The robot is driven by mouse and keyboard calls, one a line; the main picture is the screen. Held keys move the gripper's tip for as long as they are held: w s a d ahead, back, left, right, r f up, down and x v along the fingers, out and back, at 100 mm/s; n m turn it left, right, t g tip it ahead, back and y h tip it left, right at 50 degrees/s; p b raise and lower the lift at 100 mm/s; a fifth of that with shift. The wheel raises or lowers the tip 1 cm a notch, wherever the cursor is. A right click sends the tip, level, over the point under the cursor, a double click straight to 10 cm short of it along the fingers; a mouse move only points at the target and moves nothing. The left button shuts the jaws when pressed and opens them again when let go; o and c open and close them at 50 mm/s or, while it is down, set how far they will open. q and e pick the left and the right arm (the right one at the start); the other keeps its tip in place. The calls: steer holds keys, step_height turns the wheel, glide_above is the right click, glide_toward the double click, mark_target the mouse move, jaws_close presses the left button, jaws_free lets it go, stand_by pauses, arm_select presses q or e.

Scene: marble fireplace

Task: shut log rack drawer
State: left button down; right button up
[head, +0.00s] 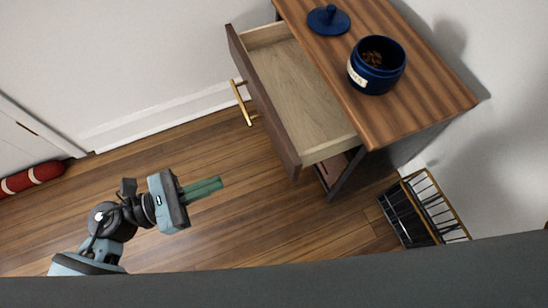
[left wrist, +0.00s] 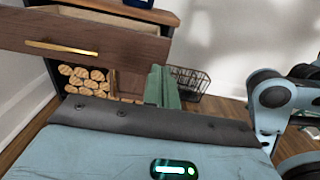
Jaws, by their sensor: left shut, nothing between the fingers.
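The log rack drawer (head: 305,95) is pulled out of the wooden cabinet (head: 430,88), and its inside is bare. Its dark front with a brass bar handle (head: 241,102) faces the left. In the left wrist view the drawer front (left wrist: 130,42) spans the upper left, above stacked logs (left wrist: 85,77) in the rack. My left gripper (head: 220,183) is shut and empty, its green fingers pointing right toward the cabinet, below and left of the drawer and apart from it. The fingers also show in the left wrist view (left wrist: 160,85). My right gripper is not in view.
On the cabinet top stand a blue jar (head: 377,68) with brown contents and a blue lid (head: 328,19). A black wire basket (head: 424,209) sits on the floor right of the cabinet. A red cylinder (head: 32,179) lies at the far left. Wooden floor before the drawer is clear.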

mark_target(289, 156)
arm_select(q)
steer(key=shift+d, duration=0.1)
